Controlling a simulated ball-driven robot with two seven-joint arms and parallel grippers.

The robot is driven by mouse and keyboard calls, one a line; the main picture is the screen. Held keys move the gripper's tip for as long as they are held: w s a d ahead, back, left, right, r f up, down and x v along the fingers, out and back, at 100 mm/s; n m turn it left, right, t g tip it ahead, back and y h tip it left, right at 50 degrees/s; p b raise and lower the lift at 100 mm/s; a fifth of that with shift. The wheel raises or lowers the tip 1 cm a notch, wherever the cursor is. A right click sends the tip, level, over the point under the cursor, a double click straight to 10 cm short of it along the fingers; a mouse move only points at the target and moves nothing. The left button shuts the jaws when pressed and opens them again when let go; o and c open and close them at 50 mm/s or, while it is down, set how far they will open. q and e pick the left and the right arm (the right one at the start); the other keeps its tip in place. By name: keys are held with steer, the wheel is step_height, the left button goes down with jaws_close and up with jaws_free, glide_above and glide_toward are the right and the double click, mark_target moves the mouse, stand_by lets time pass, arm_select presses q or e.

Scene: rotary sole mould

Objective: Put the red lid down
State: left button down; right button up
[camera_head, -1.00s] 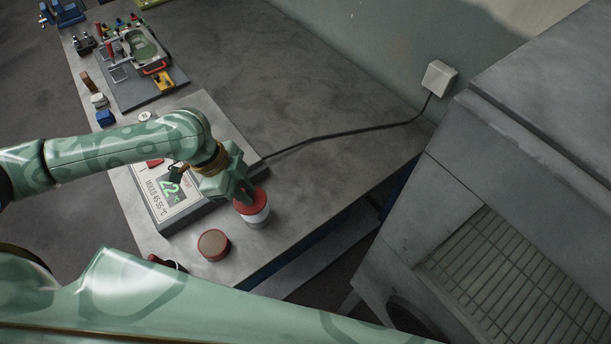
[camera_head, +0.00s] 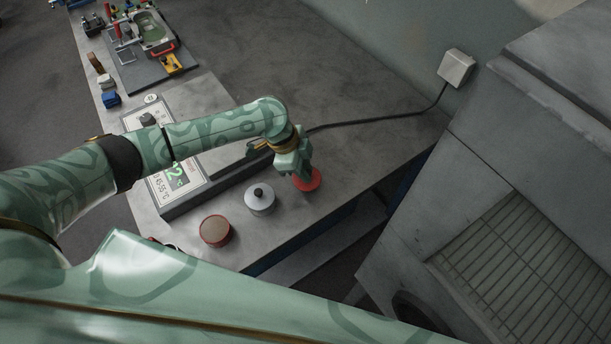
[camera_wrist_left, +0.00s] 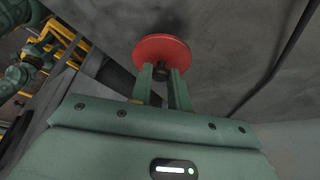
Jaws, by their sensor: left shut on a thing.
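The red lid (camera_head: 309,181) is a flat disc at the right part of the grey bench, right of the white jar. My left gripper (camera_head: 302,174) is shut on it. In the left wrist view the fingers (camera_wrist_left: 162,76) pinch a dark knob in the middle of the red lid (camera_wrist_left: 150,48). The lid is at or just above the bench top; I cannot tell whether it touches. The white jar (camera_head: 260,203) stands without the red lid and shows a pale top with a black knob. My right gripper is not in view.
A round tin with a brownish-red top (camera_head: 215,230) stands left of the jar. A display box (camera_head: 185,205) lies behind them. A black cable (camera_head: 375,121) runs to a wall socket (camera_head: 455,68). The bench's front edge is close to the lid. Bare bench lies behind the gripper.

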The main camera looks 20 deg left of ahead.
arm_select(q)
step_height(320, 180, down, 3)
steer(key=shift+w+d+f+b, duration=0.1)
steer(key=shift+d+f+b, duration=0.1)
steer(key=shift+b, duration=0.25)
steer(key=shift+a, duration=0.1)
steer(key=c, duration=1.3)
jaws_free()
steer(key=p+v, duration=0.3)
steer(key=v, duration=0.9)
steer(key=shift+r, duration=0.15)
